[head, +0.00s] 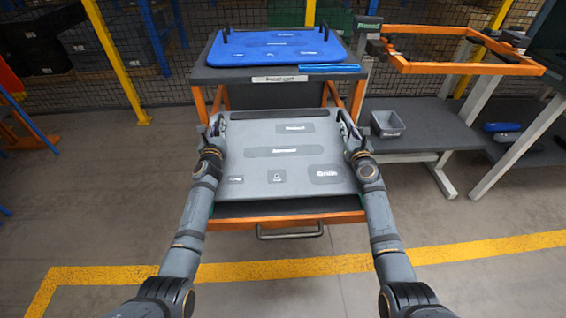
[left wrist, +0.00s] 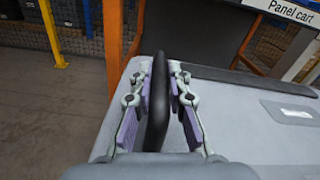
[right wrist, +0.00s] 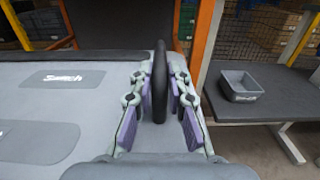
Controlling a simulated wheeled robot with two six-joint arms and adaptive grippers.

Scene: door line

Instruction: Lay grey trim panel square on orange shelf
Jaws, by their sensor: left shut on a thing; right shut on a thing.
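The grey trim panel (head: 250,165), with darker labelled patches, lies over the orange shelf (head: 285,220) of the cart. The shelf's orange front edge and a dark strip of its top show in front of the panel; the rest is hidden beneath it. I cannot tell whether the panel touches the shelf. My left gripper (head: 216,128) is shut on the black handle (left wrist: 158,110) at the panel's left side. My right gripper (head: 346,125) is shut on the black handle (right wrist: 160,85) at its right side. The panel looks roughly parallel to the shelf's front edge.
A blue panel (head: 275,50) and a blue bar (head: 330,68) lie on the cart's dark upper deck (head: 225,75). A grey bin (head: 388,123) stands on a table to the right, below an orange frame (head: 460,68). Floor in front is clear.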

